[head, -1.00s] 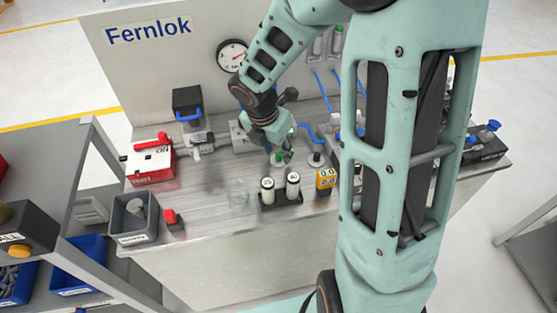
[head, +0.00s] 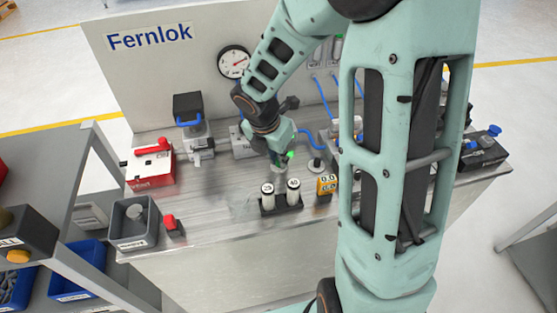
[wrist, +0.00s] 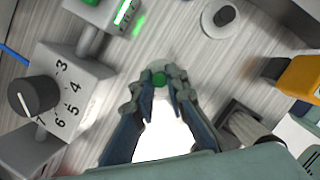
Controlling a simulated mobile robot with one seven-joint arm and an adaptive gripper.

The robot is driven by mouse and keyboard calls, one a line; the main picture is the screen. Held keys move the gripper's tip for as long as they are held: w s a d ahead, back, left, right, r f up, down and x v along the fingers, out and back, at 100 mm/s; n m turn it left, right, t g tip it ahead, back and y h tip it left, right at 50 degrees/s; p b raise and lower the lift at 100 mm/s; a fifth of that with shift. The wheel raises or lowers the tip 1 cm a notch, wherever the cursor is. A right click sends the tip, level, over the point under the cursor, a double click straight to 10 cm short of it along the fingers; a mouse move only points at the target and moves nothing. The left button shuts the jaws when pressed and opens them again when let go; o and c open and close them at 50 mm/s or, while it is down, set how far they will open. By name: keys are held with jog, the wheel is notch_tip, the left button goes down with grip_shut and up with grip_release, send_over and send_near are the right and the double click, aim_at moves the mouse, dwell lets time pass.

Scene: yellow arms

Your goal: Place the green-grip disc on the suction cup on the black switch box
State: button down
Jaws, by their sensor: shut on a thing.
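My gripper (head: 278,163) is low over the bench, behind the two white-topped cylinders. In the wrist view its fingertips (wrist: 160,84) are closed around the green grip of the disc (wrist: 159,79). A pale rim shows around the grip. In the head view the gripper mostly hides the disc, and I cannot tell whether the disc touches the bench. A black box (head: 484,153) with a blue part on top stands at the bench's right end.
A disc with a black grip (wrist: 221,16) stands close by. A dial box (wrist: 75,90), an orange meter (head: 326,185) and a cylinder holder (head: 281,204) surround the gripper. A red box (head: 151,166) and a grey bin (head: 133,236) stand left.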

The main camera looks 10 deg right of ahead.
jog(key=shift+r+p, duration=0.8)
jog(key=shift+r, duration=0.05)
notch_tip(320, 180, up, 2)
jog(key=shift+p, duration=1)
jog(key=s+a+r+p, duration=0.7)
jog(key=s+r+p, duration=0.2)
jog(key=s, duration=0.3)
jog(key=m+g+y, duration=0.2)
jog(key=m+g, duration=0.4)
jog(key=m, duration=2.1)
send_over(280, 169)
jog(key=v, duration=0.3)
jog(key=s+v, duration=0.1)
jog(key=shift+w+d+r, duration=0.2)
jog(key=shift+r, duration=0.35)
